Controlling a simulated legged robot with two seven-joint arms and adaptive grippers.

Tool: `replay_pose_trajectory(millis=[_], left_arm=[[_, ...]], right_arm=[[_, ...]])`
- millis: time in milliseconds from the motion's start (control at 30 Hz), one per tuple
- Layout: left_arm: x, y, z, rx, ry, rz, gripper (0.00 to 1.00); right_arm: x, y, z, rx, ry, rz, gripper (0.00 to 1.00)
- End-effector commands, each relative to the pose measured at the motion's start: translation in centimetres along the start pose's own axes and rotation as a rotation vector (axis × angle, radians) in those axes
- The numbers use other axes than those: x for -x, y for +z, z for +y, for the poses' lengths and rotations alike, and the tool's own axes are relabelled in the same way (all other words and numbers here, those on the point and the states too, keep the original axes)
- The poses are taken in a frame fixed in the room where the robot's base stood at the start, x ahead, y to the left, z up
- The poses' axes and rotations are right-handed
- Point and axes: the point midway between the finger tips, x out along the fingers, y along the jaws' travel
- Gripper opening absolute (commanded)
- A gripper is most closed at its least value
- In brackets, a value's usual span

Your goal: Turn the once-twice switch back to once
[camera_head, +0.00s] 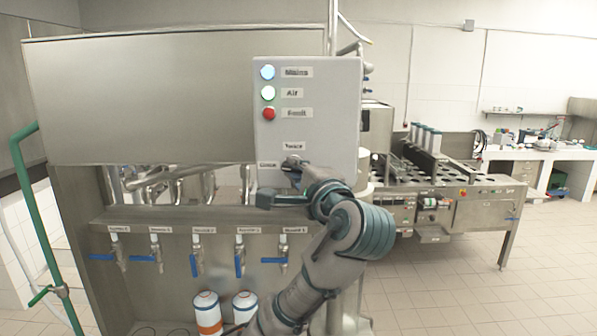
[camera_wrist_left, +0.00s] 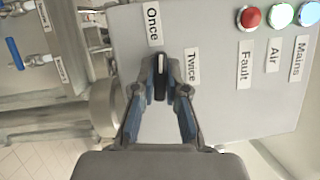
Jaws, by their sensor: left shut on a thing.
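The switch knob (camera_wrist_left: 159,84) is small and dark, on the light grey control box (camera_head: 307,100). My left gripper (camera_head: 289,172) is at the lower part of this box. In the left wrist view its fingers (camera_wrist_left: 161,75) are shut on the knob, one on each side. The knob's long axis runs up the wrist picture, roughly toward the "Once" label (camera_wrist_left: 153,23). The "Twice" label (camera_wrist_left: 192,66) lies to the right there. In the head view "Twice" (camera_head: 293,146) is above the switch and "Once" (camera_head: 268,165) is to its left. The gripper mostly hides the knob there.
Blue (camera_head: 268,72), green (camera_head: 268,93) and red (camera_head: 269,113) lamps line the box's upper left. Several blue-handled valves (camera_head: 197,259) hang below a steel shelf. Two white and orange canisters (camera_head: 207,312) stand below. A steel machine (camera_head: 440,195) is at right. Floor right is clear.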

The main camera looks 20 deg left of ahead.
Motion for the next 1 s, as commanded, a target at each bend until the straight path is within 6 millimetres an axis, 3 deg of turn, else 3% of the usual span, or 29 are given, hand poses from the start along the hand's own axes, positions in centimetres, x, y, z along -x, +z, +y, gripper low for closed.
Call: replay_pose_trajectory(millis=[400, 900, 933, 1000], left_arm=[[-0.05, -0.18, 0.45, 0.15, 0.075, -0.001, 0.0], [-0.18, -0.29, 0.61, 0.165, 0.085, -0.001, 0.0], [-0.19, -0.29, 0.62, 0.165, 0.085, -0.001, 0.15], [-0.21, -0.29, 0.62, 0.164, 0.085, -0.001, 0.32]], right_arm=[[0.12, -0.03, -0.05, -0.001, -0.001, 0.0, 0.41], [0.11, -0.11, -0.42, -0.003, -0.005, 0.001, 0.41], [0.1, -0.11, -0.42, -0.003, -0.005, 0.001, 0.41], [0.11, -0.12, -0.41, -0.003, -0.005, 0.001, 0.41]])
